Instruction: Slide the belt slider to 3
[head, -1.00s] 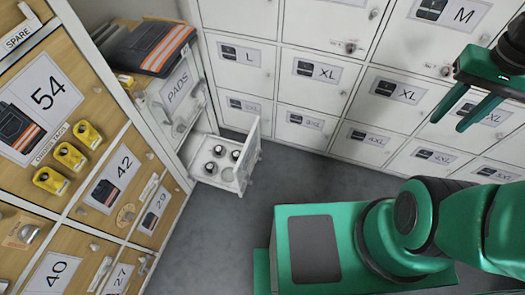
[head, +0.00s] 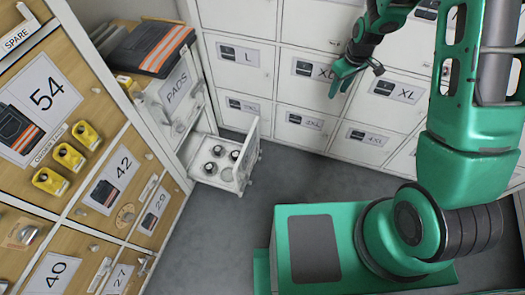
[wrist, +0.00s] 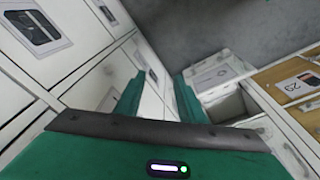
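I cannot make out a belt slider or a mark 3 for it in either view. My gripper (head: 343,88) is in front of the white lockers in the head view, near the XL labels, with its fingers pointing down. In the wrist view my gripper (wrist: 157,98) shows two green fingers standing apart with nothing between them. It is open and empty.
White lockers (head: 240,85) line the back. A white drawer (head: 248,156) stands open below the PADS unit (head: 172,88), with several round things inside. Folded dark workwear (head: 150,45) lies on top. Wooden compartments (head: 105,145) and several yellow items (head: 68,156) are left. Grey floor (head: 230,235) is clear.

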